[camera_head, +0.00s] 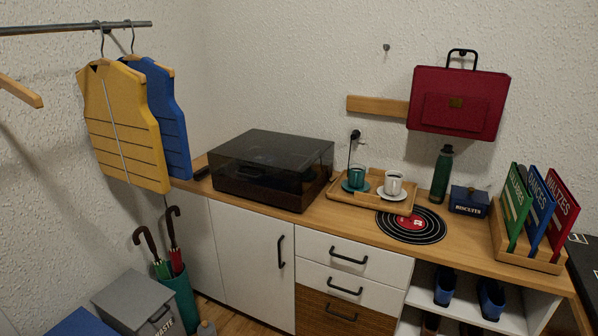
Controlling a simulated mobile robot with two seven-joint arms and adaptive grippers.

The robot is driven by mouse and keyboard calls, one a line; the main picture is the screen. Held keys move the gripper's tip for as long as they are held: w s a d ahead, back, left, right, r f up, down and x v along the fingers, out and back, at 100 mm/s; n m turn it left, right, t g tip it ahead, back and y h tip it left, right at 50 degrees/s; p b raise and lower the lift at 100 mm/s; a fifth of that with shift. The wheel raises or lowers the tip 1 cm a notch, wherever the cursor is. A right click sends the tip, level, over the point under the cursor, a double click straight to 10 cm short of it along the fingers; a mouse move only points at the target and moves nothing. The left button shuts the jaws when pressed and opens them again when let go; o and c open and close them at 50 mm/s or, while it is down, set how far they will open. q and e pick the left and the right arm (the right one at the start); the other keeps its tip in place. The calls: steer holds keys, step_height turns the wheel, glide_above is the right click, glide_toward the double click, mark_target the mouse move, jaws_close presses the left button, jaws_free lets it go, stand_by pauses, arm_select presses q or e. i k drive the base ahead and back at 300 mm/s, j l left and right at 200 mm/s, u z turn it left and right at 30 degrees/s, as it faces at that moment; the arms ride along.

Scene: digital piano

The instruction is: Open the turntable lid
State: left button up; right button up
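The turntable (262,188) stands on the wooden top of the cabinet, left of the middle of the head view. Its dark, see-through lid (275,147) is down and closed over it. The turntable body is only dimly visible through the lid. Neither of my grippers shows in the head view.
A wooden tray (343,196) with a green cup (356,176) and a white cup (393,182) stands close to the turntable's right. A black record (411,225) lies further right. Yellow (122,120) and blue (165,115) vests hang at the left. A small dark object (201,173) lies left of the turntable.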

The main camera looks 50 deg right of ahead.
mark_target(310, 157)
steer(key=z, duration=1.3)
